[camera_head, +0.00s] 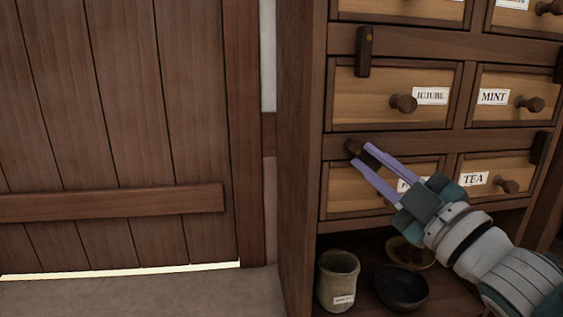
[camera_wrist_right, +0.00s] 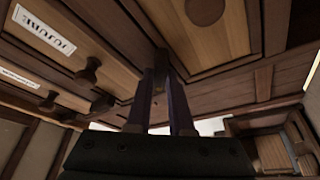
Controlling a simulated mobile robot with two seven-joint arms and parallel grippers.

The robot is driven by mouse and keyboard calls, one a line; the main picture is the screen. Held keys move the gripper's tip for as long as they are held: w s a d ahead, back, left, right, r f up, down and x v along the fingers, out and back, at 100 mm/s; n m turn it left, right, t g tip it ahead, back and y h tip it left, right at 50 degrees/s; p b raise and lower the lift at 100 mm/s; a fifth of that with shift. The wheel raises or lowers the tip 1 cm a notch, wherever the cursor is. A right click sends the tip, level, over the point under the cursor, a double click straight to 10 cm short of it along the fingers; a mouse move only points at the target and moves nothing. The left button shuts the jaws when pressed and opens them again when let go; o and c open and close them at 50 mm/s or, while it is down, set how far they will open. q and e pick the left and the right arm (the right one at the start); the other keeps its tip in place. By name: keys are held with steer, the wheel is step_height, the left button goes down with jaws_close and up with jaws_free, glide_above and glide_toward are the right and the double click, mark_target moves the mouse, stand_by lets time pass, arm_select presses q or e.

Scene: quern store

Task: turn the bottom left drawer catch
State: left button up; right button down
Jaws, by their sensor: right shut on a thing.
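The bottom left drawer (camera_head: 345,199) is a light wooden front in a dark frame, and it is shut. Its catch (camera_head: 353,147) is a small dark wooden piece on the rail above the drawer's left part. My right gripper (camera_head: 360,154) reaches in from the lower right, its two purple fingers shut on the catch. The fingers hide part of the catch, so its exact angle is hard to tell. In the right wrist view, the catch (camera_wrist_right: 161,56) shows at the fingertips. My gripper covers the drawer's knob and most of its label. My left gripper is out of view.
Drawers labelled JUJUBE (camera_head: 365,97), MINT (camera_head: 513,82) and TEA (camera_head: 500,187) surround it, with protruding knobs. Another catch (camera_head: 364,50) hangs upright above JUJUBE. A clay jar (camera_head: 338,283) and dark bowl (camera_head: 400,289) stand below. A plank door (camera_head: 120,130) is at left.

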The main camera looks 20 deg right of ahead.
steer(key=m+h, duration=0.2)
steer(key=m, duration=0.2)
steer(key=a+m+h, duration=0.1)
steer(key=m+h, duration=0.1)
steer(key=m, duration=0.3)
steer(key=m+t+h, duration=0.1)
steer(key=m+h, duration=0.1)
steer(key=m, duration=0.3)
steer(key=shift+w+a+f, duration=0.2)
steer(key=shift+a+f, duration=0.2)
steer(key=shift+h, duration=0.4)
steer(key=c, duration=0.8)
jaws_free()
